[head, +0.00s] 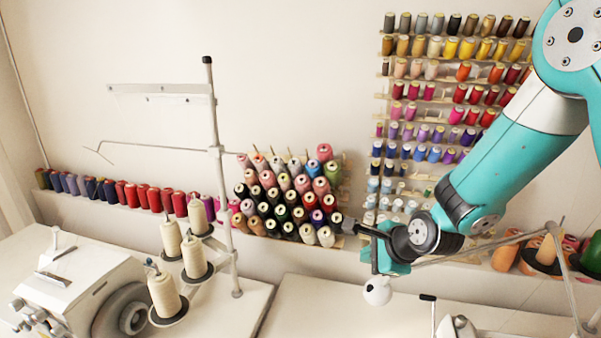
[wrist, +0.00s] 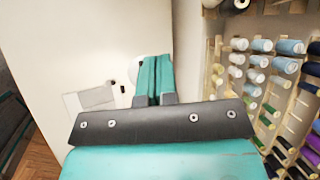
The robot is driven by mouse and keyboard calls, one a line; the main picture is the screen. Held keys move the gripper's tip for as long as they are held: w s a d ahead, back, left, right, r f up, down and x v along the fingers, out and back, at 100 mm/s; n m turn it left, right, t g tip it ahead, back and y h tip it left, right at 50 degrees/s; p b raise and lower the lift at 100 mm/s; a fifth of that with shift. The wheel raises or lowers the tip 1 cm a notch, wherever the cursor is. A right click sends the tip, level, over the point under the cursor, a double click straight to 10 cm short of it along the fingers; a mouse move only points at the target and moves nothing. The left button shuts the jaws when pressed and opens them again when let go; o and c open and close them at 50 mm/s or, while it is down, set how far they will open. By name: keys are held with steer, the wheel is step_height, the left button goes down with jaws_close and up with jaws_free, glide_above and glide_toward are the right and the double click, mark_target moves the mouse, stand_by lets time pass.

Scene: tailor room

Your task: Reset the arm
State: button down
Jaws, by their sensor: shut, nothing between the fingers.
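My gripper (head: 388,262) hangs at the end of my teal arm, right of centre in the head view, in front of the thread racks. In the wrist view, its two teal fingers (wrist: 154,62) lie side by side beyond a dark plate with screws. They are closed together with nothing seen between them. A small white round thing (head: 378,292) shows just below the gripper in the head view; I cannot tell whether it touches.
A wall rack of coloured spools (head: 425,90) stands behind my arm. A tilted block of spools (head: 285,195) is left of the gripper. A white sewing machine (head: 75,285) with cream cones (head: 163,293) and a thin thread stand (head: 222,170) are at left. A white tabletop (head: 310,305) has bare room.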

steer(key=s+a+r+n+g+b, duration=0.1)
steer(key=s+r+n+g, duration=0.2)
steer(key=s+n, duration=0.9)
steer(key=s+a+r+n+g+b, duration=0.1)
steer(key=s+r+n+g+b, duration=0.1)
steer(key=s+r+n, duration=0.6)
steer(key=s+n+g, duration=0.1)
steer(key=s+n, duration=0.3)
steer(key=s, duration=0.2)
steer(key=shift+s+a+r+n+g, duration=0.3)
steer(key=shift+g, duration=0.1)
